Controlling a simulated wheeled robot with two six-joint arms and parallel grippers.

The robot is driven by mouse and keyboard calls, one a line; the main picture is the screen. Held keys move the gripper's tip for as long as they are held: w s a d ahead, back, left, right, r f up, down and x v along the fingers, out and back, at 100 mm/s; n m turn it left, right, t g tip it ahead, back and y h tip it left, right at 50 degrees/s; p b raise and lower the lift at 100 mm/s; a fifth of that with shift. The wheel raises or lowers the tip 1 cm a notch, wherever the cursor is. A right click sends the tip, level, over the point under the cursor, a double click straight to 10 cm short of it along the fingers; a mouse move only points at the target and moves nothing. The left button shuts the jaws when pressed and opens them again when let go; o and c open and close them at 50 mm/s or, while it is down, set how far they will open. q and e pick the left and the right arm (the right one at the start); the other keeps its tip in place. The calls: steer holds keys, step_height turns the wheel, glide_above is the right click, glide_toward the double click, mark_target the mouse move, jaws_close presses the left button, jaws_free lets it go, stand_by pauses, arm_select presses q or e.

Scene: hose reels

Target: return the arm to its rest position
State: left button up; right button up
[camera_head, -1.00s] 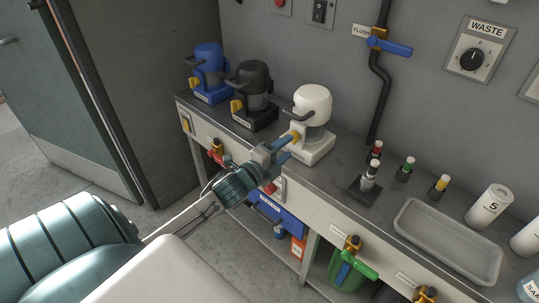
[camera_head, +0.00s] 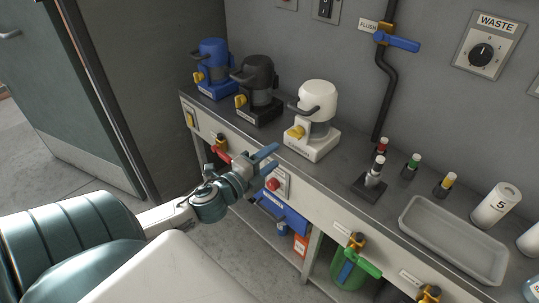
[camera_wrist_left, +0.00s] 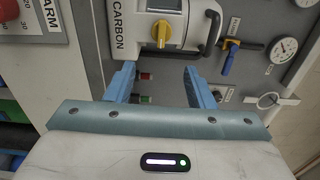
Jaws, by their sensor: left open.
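My left gripper (camera_head: 273,160) is open, with its blue fingers apart and nothing between them. It is in front of the bench edge, below and left of the white unit (camera_head: 320,104), and does not touch it. The white unit has a dark handle and a yellow knob (camera_head: 295,132). In the left wrist view my open fingers (camera_wrist_left: 160,82) point toward the unit labelled CARBON (camera_wrist_left: 172,8) and its yellow knob (camera_wrist_left: 161,33), with a gap between. My right gripper is not in view.
A black unit (camera_head: 262,84) and a blue unit (camera_head: 213,62) stand left on the bench. A small stand (camera_head: 371,186), bottles and a grey tray (camera_head: 454,240) are to the right. A red button (camera_head: 273,184) is on the bench front near my gripper. Floor at left is clear.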

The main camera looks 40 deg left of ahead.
arm_select(q)
steer(key=shift+f, duration=0.1)
